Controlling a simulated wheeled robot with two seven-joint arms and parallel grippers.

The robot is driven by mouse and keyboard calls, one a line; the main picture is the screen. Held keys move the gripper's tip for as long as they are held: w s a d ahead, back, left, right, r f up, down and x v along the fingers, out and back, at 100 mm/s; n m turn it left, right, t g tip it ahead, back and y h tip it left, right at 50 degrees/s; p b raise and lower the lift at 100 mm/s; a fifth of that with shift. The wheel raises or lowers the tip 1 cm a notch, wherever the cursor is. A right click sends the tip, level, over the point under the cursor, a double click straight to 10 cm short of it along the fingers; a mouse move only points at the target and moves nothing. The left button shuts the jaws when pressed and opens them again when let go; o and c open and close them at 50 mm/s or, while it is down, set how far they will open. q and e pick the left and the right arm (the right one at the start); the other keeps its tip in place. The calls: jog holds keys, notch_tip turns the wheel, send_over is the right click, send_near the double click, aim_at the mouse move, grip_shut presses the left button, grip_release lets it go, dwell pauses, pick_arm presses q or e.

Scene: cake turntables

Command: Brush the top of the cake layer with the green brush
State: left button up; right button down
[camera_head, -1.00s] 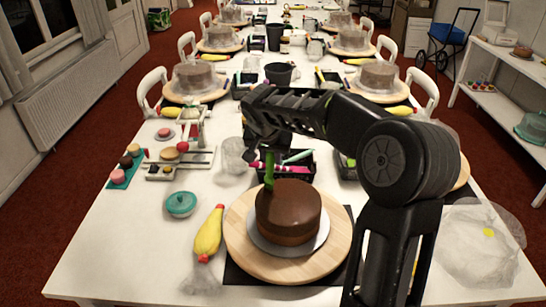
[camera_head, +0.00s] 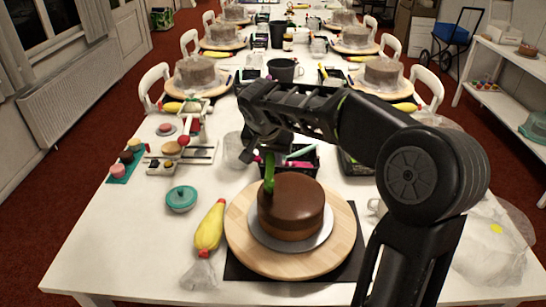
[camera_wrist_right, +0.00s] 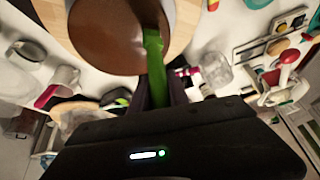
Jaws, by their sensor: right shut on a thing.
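The chocolate-brown cake layer (camera_head: 291,201) sits on a grey disc (camera_head: 327,229) on a round wooden turntable (camera_head: 258,258). It also shows at the top of the right wrist view (camera_wrist_right: 110,35). My right gripper (camera_head: 262,155) is above the back left of the cake, shut on the green brush (camera_head: 269,172). The brush hangs down at the cake's back left edge. In the right wrist view the green brush (camera_wrist_right: 154,62) reaches from the jaws over the cake's edge. I cannot tell whether its tip touches the top. My left gripper is not in view.
A yellow piping bag (camera_head: 210,230) lies left of the turntable, with a teal lidded bowl (camera_head: 181,199) beyond it. A black bin (camera_head: 303,160) with tools stands behind the cake. The table's front left is clear.

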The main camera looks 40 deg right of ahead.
aim_at(271, 171)
jog(key=shift+a, duration=0.1)
jog(key=shift+s, duration=0.1)
jog(key=shift+s+a+f+b, duration=0.15)
jog(key=shift+s+a+b, duration=0.6)
jog(key=shift+b, duration=0.2)
jog(key=shift+s+a, duration=0.4)
jog(key=shift+a, duration=0.05)
jog(key=shift+s+b, duration=0.1)
jog(key=shift+b, duration=0.3)
jog(key=s+b, duration=0.2)
jog(key=s, duration=0.1)
jog(key=shift+s+d, duration=0.2)
jog(key=shift+s, duration=0.05)
